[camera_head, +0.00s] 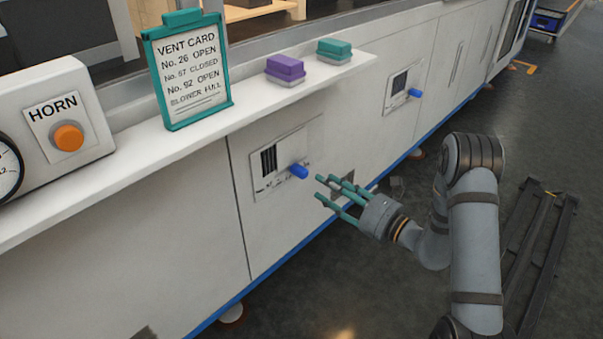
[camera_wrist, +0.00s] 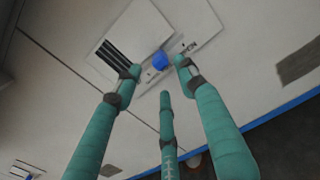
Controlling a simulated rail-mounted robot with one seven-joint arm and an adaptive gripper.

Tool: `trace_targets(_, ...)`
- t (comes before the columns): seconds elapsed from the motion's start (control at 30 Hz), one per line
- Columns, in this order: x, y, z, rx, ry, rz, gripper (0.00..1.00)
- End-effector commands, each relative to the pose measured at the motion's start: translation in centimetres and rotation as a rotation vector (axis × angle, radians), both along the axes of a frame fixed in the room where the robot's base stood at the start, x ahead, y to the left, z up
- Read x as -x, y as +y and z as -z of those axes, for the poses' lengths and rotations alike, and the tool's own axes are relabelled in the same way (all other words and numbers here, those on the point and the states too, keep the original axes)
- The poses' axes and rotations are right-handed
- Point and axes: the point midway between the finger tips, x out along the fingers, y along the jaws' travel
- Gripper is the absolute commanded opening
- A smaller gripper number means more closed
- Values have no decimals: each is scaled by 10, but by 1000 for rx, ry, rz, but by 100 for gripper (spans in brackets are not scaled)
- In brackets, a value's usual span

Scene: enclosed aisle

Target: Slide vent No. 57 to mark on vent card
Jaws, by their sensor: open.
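The vent card (camera_head: 186,68) stands in a teal frame on the ledge and reads No. 26 OPEN, No. 57 CLOSED, No. 92 OPEN, BLOWER FULL. Below the ledge, a near vent (camera_head: 268,163) has dark slots and a blue knob (camera_head: 298,171); its number is too small to read. A farther vent (camera_head: 399,83) has a blue knob (camera_head: 415,93). My gripper (camera_head: 330,188) is open with teal fingers, just right of the near knob and apart from it. In the wrist view, the near vent's knob (camera_wrist: 160,61) lies ahead between the fingertips, with the slots (camera_wrist: 113,55) to its left.
A horn box (camera_head: 62,125) with an orange button stands on the ledge (camera_head: 150,150) at left. Purple (camera_head: 285,68) and teal (camera_head: 334,50) blocks sit farther along it. Dark floor lies right of the cabinets; a black frame (camera_head: 535,240) lies on it.

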Motion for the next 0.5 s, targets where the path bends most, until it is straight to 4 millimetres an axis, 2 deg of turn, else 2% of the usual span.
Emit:
trace_targets(0.3, -36, 47, 1, -1, -2, -7, 41)
trace_targets(0.5, -52, 65, 1, -1, 2, -5, 41)
